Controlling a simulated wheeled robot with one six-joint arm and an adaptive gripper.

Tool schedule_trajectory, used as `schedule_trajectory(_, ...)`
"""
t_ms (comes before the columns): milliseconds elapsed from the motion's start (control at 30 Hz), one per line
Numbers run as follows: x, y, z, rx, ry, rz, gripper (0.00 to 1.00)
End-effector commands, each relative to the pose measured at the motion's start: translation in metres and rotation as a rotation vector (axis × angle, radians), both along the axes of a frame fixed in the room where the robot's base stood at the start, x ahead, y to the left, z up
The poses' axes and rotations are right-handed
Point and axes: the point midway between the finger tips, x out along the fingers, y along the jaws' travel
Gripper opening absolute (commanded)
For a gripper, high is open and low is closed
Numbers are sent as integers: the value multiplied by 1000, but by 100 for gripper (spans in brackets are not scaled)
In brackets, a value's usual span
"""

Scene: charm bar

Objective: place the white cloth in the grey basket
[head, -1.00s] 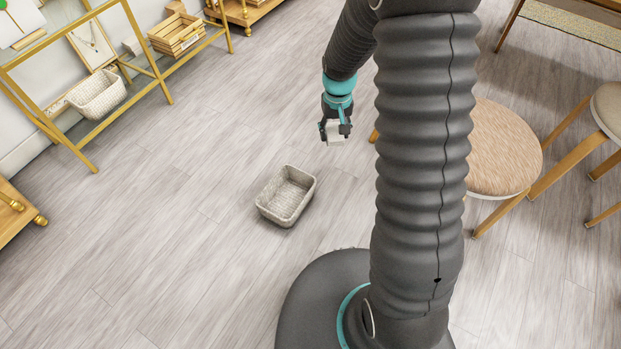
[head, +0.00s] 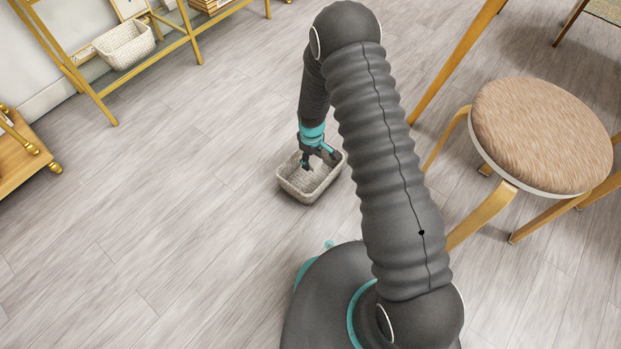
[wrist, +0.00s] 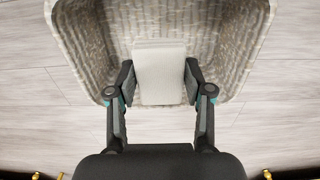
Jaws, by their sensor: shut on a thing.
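The grey basket (head: 304,194) stands on the floor in front of my base, and its woven wall (wrist: 90,50) surrounds the fingers' ends in the wrist view. My gripper (head: 314,160) points down at the basket, its fingers reaching inside the rim. In the wrist view my gripper (wrist: 160,82) is shut on the white cloth (wrist: 160,70), a pale block-shaped piece between the two fingers over the basket's bottom. I cannot tell whether the cloth touches the bottom. In the head view the cloth is hidden or too small to make out.
A round stool (head: 540,135) with wooden legs stands to the right. A white basket (head: 124,45) sits on a gold-framed shelf at the upper left. A wooden cart (head: 22,160) is at the left edge. The floor (head: 170,210) left of the grey basket is clear.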

Motion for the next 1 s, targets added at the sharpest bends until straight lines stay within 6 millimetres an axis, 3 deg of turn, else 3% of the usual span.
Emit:
schedule_trajectory(200, -1, 1, -40, -1, 3, 2, 18)
schedule_trajectory(467, -1, 1, -59, -1, 2, 1, 18)
schedule_trajectory(700, -1, 0, -89, 0, 3, 0, 18)
schedule_trajectory(1000, -1, 0, -92, 0, 1, -1, 18)
